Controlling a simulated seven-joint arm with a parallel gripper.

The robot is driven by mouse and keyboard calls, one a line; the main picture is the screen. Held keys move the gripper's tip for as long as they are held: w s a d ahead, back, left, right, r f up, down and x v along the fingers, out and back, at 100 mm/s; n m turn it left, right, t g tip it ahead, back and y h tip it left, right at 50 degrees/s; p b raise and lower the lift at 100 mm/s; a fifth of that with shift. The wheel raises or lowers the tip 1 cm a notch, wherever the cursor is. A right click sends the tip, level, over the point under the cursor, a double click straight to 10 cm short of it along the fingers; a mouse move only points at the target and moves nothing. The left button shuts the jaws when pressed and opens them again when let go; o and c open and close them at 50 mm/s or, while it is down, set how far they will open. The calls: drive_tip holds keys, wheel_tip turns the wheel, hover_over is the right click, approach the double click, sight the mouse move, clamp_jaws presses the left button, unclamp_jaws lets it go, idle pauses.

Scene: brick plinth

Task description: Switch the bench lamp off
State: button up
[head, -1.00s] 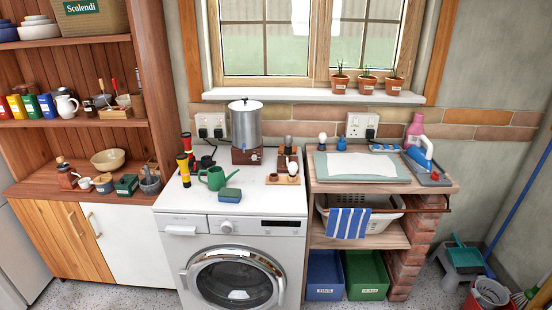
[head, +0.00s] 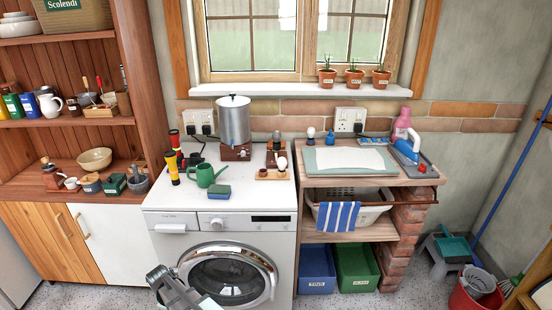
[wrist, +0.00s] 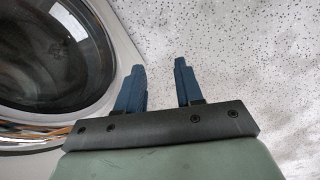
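No thing is clearly recognisable as the bench lamp. A small wooden block with a dark upright top (head: 277,150) stands on the white worktop. A white rounded, bulb-like piece (head: 282,163) is in front of it on a small wooden board. I cannot tell whether any is lit. My gripper (wrist: 159,85) is open and empty, its two blue fingers apart, over the speckled floor beside the washing machine door. My arm's end shows low in the head view (head: 172,287).
A metal urn (head: 234,122), a green watering can (head: 204,175), a blue-green sponge (head: 219,192) and torches (head: 171,167) crowd the worktop. The washing machine (head: 222,237) stands below. Wall sockets (head: 350,119) are behind. The worktop's front strip is clear.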

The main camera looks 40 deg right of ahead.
drive_tip(key=w+d+r+n+t+h, duration=0.1)
drive_tip(key=w+r+n+t, duration=0.15)
drive_tip(key=w+r, duration=1)
drive_tip(key=w+d+r+n+t, duration=0.1)
drive_tip(key=w+d+r+t, duration=0.15)
drive_tip(key=w+r, duration=1.05)
wheel_tip(320, 180, up, 16)
drive_tip(key=r+m+h, duration=0.1)
drive_tip(key=m+h, duration=0.4)
drive_tip(key=m, duration=1.3)
hover_over(276, 154)
drive_tip(key=s+a, duration=0.6)
drive_tip(key=a, duration=0.1)
drive_tip(key=shift+n+t, duration=0.25)
drive_tip(key=shift+t, duration=0.15)
drive_tip(key=x, duration=1.3)
drive_tip(key=shift+w+a+f, duration=0.2)
drive_tip(key=shift+f, duration=0.2)
clamp_jaws()
